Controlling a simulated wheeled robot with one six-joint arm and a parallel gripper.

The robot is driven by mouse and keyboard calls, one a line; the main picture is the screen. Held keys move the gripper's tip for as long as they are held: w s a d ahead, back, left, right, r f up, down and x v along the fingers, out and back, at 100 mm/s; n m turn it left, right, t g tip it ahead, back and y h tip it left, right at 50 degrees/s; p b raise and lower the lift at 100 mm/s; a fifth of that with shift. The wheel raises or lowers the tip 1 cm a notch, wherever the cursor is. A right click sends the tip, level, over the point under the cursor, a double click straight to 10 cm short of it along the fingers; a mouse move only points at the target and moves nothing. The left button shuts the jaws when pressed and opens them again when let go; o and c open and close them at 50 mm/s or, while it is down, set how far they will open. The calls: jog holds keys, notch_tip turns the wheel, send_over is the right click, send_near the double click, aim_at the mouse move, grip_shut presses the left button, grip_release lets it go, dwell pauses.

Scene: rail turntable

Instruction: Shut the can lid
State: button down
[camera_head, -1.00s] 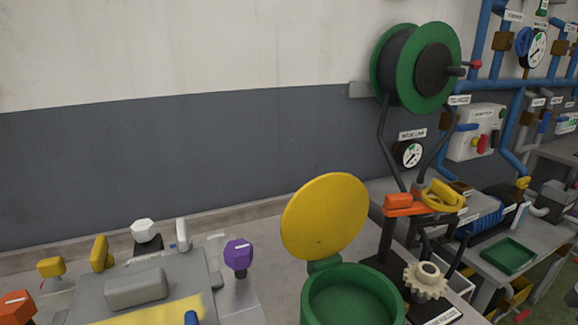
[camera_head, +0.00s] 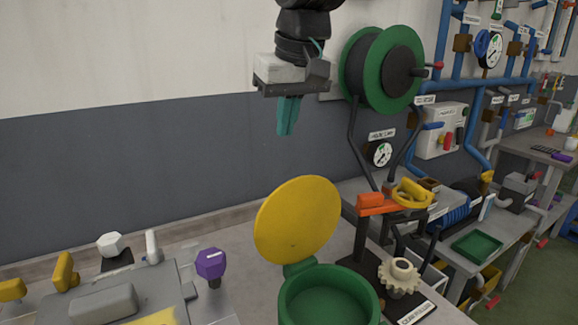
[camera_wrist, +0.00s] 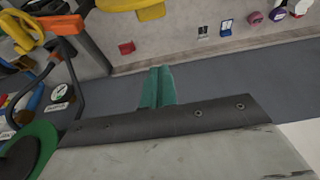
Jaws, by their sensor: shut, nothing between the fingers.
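A green can (camera_head: 328,303) stands on the bench at the bottom of the head view, its mouth open. Its round yellow lid (camera_head: 298,220) is hinged at the can's back left rim and stands up, tilted back. My gripper (camera_head: 287,130) hangs above and behind the lid, fingers pointing down, shut and empty. It is apart from the lid. In the wrist view the teal fingers (camera_wrist: 157,86) are together, and a yellow edge at the top (camera_wrist: 150,10) is probably the lid. The can itself cannot be made out there.
A green cable reel (camera_head: 383,70) on a stand rises right of my gripper. An orange-topped gear puller (camera_head: 383,203) and a pale gear (camera_head: 400,277) stand close right of the can. A purple knob (camera_head: 211,264) is to the left. The air above the can is clear.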

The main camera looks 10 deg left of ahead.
aim_at(296, 218)
jog(key=x, duration=1)
jog(key=shift+s+d+r, duration=0.1)
jog(key=shift+s+d, duration=0.45)
jog(key=shift+s, duration=0.25)
jog(key=shift+s+d+r, duration=0.1)
jog(key=shift+s+d, duration=0.5)
jog(key=shift+s, duration=0.15)
jog(key=shift+s, duration=0.1)
